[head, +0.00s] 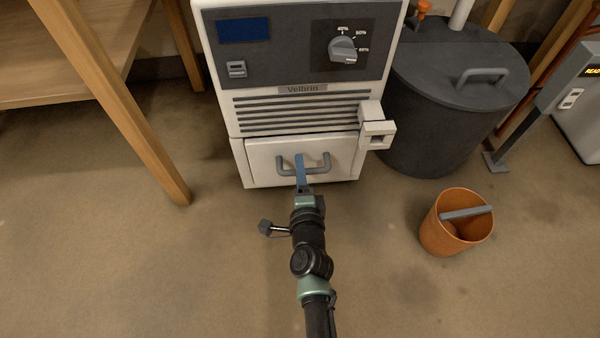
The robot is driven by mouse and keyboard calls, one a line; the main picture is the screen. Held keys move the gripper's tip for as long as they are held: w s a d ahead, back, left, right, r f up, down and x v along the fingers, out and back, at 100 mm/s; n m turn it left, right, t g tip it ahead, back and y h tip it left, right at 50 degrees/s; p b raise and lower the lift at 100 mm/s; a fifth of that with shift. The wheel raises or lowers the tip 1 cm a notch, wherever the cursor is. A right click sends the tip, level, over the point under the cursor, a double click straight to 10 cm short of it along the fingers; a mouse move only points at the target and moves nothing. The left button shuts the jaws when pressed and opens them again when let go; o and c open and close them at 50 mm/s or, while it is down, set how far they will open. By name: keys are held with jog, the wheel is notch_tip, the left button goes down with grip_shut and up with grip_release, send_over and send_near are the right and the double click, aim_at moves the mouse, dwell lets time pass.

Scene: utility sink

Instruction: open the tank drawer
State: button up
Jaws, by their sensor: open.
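The tank drawer (262,171) is the white front panel at the bottom of the white and grey Velbrin machine (230,113). It appears closed, flush in the machine's body. Its grey bar handle (322,166) runs across the upper middle of the panel. My gripper (301,160) reaches up from below, its blue fingers at the middle of the handle and covering part of it. The gripper is open. Whether the fingers touch the handle or straddle it, I cannot tell.
A white spout-like block (377,130) juts out right of the drawer. A dark lidded barrel (440,120) stands right of the machine, and an orange bucket (440,232) stands on the floor. A wooden shelf leg (130,120) is at left. The floor before the drawer is clear apart from my arm.

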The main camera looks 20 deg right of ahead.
grip_shut()
dwell(0.3)
dwell(1.2)
